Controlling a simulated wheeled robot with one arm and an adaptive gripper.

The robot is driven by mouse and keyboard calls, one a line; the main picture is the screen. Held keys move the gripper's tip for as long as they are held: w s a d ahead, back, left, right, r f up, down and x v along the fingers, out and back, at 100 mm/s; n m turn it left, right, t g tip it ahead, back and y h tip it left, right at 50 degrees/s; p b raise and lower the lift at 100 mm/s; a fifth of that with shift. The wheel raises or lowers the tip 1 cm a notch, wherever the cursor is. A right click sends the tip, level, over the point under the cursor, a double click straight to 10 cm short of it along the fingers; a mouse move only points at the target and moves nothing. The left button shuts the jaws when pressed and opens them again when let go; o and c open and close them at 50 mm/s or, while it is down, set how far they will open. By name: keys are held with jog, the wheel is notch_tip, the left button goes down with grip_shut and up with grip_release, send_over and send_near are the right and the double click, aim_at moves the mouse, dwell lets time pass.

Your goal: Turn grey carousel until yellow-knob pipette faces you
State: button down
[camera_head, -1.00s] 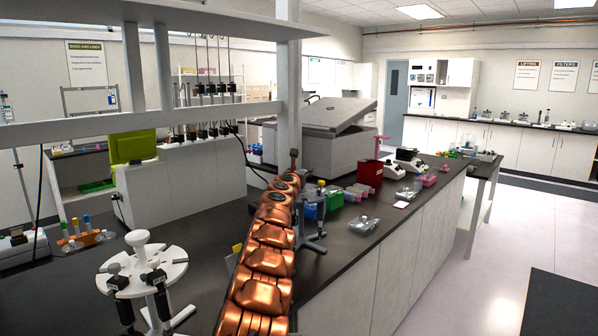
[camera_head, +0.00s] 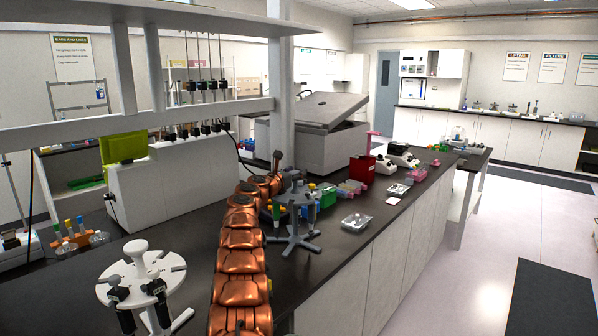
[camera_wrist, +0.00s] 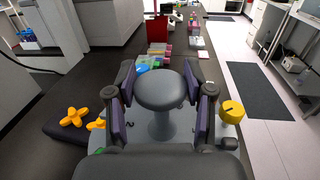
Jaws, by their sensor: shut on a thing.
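The grey carousel (camera_head: 296,237) stands on the dark bench on a legged base, partly behind my copper arm in the head view. Its round grey top knob (camera_wrist: 162,88) is between my gripper's (camera_wrist: 166,92) two dark, purple-padded fingers in the wrist view. My gripper is shut on this knob. The yellow-knob pipette (camera_wrist: 232,111) is at the right of the carousel in the wrist view, outside the right finger. My wrist hides much of the carousel's near side. In the head view my arm hides the yellow knob.
A white carousel (camera_head: 139,272) with black pipettes stands at front left. The aisle floor at right is clear.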

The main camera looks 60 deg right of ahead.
aim_at(290, 196)
jog(key=shift+r, duration=0.1)
dwell(0.4)
jog(key=shift+c, duration=2)
grip_release()
jog(key=shift+a+r, duration=0.1)
jog(key=shift+a, duration=0.5)
jog(key=shift+a+f, duration=0.25)
jog(key=shift+a, duration=0.85)
jog(key=shift+s+a+r, duration=0.1)
jog(key=shift+a+r, duration=0.05)
jog(key=shift+a, duration=1.9)
jog(key=shift+s+a, duration=0.15)
jog(key=shift+a, duration=2.05)
